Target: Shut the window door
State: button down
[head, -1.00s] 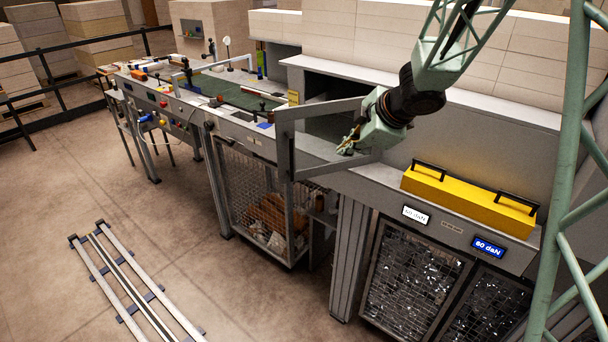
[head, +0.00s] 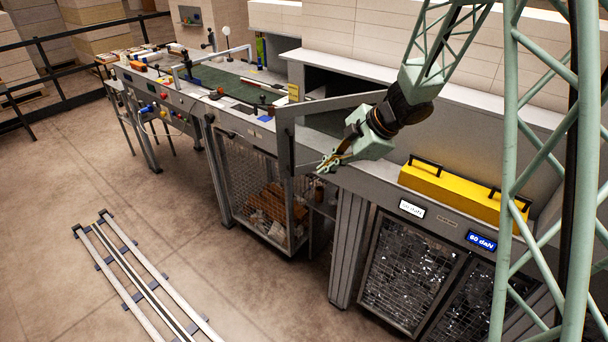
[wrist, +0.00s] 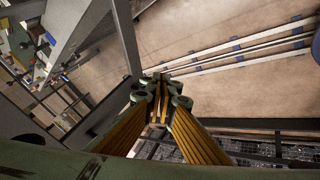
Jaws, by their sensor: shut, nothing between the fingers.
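The window door (head: 286,135) is a grey open frame that stands swung out from the machine's front, over the worktop edge. Its upper bar runs back towards the dark opening (head: 335,88). My gripper (head: 322,167) is shut and empty, low inside the frame's outline by its lower bar in the head view. In the wrist view, my shut fingertips (wrist: 160,82) are close to a grey bar (wrist: 126,40) that looks like part of the door. I cannot tell whether they touch it. My gripper hides part of the lower bar.
A yellow box cover with black handles (head: 450,190) lies on the worktop to the right. A mesh cage (head: 255,190) with scrap stands below the door. Pale floor rails (head: 145,280) lie at the lower left, with open floor around them.

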jog(key=shift+a+f, duration=0.1)
jog(key=shift+f, duration=0.05)
jog(key=w+a+f, duration=0.6)
jog(key=f, duration=0.1)
jog(key=shift+w+a+f, duration=0.2)
jog(key=shift+w+f, duration=0.15)
jog(key=shift+w, duration=0.05)
dwell(0.6)
jog(key=shift+w+a, duration=0.1)
dwell(0.4)
